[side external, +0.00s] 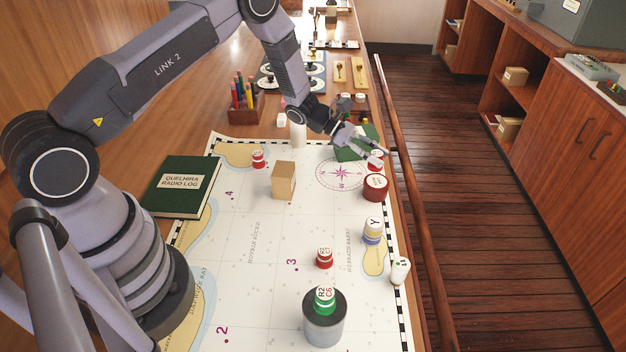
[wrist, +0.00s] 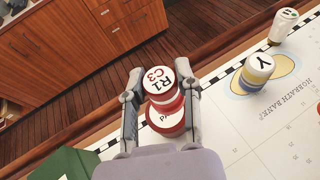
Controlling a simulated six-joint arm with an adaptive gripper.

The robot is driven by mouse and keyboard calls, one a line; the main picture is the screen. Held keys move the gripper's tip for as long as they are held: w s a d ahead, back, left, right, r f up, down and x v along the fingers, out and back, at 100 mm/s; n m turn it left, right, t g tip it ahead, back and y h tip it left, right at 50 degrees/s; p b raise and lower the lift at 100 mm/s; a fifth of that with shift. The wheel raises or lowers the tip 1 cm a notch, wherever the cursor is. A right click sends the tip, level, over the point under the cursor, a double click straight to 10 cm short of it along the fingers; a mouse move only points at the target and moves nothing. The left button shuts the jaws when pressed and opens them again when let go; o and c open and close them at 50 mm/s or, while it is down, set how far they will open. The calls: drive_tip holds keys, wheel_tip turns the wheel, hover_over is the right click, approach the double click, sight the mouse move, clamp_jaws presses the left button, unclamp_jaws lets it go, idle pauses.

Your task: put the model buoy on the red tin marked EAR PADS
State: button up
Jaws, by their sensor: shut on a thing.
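My gripper (side external: 372,148) is shut on a red-and-white model buoy (side external: 375,163) near the right edge of the chart. In the wrist view the buoy (wrist: 158,84) sits between both fingers, its white top marked R1 C3. The red tin (side external: 376,188) with a pale lid stands on the chart right by the held buoy. In the wrist view the tin (wrist: 168,122) shows partly behind the buoy and fingers, and its lettering is mostly hidden. Whether the buoy touches the tin's lid I cannot tell.
A yellow-and-blue buoy (side external: 373,231) and a white one (side external: 400,270) stand nearer along the right side. Other red buoys (side external: 258,158), a tan block (side external: 283,180) and a grey tin (side external: 324,326) bearing a green buoy are on the chart. A wooden rail (side external: 412,215) runs alongside.

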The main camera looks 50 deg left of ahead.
sight(377, 181)
drive_tip(key=shift+w+d+f, duration=0.1)
drive_tip(key=shift+w+f, duration=0.4)
drive_tip(key=shift+f, duration=0.1)
drive_tip(key=shift+w+f, duration=0.2)
drive_tip(key=shift+f, duration=1.55)
drive_tip(key=shift+f, duration=0.2)
drive_tip(key=o, duration=0.8)
drive_tip(key=shift+o, duration=0.2)
drive_tip(key=shift+r, duration=0.1)
